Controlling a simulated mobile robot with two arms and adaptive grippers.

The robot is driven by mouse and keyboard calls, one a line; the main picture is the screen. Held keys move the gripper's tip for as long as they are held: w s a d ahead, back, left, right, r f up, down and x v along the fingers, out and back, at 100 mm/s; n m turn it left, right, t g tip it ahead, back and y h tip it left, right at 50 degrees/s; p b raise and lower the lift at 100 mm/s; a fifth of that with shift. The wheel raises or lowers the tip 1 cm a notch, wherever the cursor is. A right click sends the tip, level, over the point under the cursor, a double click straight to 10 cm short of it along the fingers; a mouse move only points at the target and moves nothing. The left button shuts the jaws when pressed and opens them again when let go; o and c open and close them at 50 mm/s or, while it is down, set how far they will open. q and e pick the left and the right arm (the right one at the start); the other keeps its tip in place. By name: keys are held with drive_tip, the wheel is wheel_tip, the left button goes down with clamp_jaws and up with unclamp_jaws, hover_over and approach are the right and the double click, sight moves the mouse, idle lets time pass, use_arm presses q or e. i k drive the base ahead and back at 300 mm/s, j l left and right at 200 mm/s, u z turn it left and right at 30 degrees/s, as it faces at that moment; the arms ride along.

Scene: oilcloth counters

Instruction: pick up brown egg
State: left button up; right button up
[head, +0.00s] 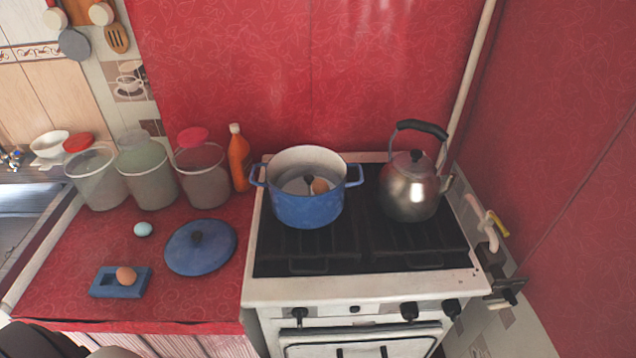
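A brown egg (126,275) rests on a small blue rectangular holder (118,291) at the front left of the red counter. A second brown, egg-like thing (320,186) shows inside the blue pot (307,210) on the stove, beside something dark; its lower part is hard to make out. A pale blue egg (143,229) lies on the counter behind the holder. Dark parts, probably of my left arm, show at the bottom left edge, apart from the eggs. Neither gripper's fingers are in view.
A blue lid (201,247) with a dark knob lies right of the holder. Several jars stand along the back, with an orange bottle (238,158) next to them. A steel kettle (412,187) stands on the stove (350,289). The counter's front left is fairly clear.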

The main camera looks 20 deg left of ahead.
sight(126, 276)
drive_tip(key=u, duration=2.1)
